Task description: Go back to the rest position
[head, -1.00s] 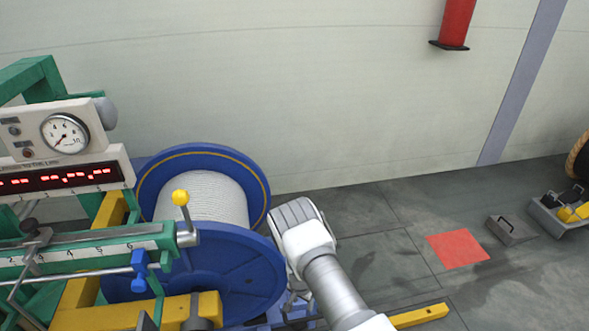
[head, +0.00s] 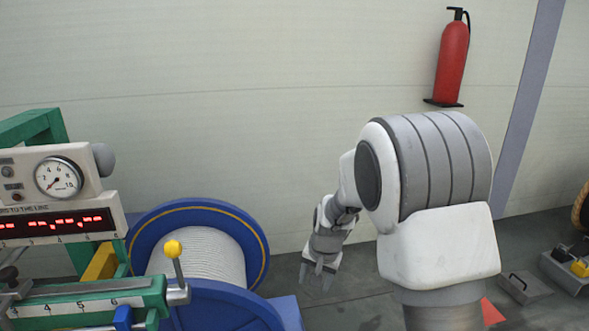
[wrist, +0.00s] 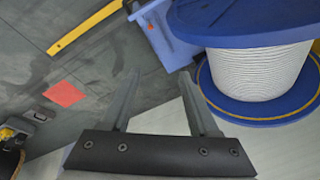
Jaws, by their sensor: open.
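My gripper (head: 318,277) hangs at the end of my raised, folded arm in the head view, fingers pointing down, to the right of the blue spool (head: 262,250). In the wrist view my gripper (wrist: 160,98) shows two grey fingers spread apart with nothing between them but floor. The spool, wound with white rope (wrist: 258,72), stands at the upper right of the wrist view, apart from the fingers. My arm hides part of the wall and floor in the head view.
The green machine frame with a gauge (head: 58,177) and a yellow-knobbed lever (head: 173,249) stands at left. A red extinguisher (head: 452,62) hangs on the wall. A red floor patch (wrist: 64,94), a yellow floor bar (wrist: 85,27) and a grey toolbox (head: 570,268) lie beyond.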

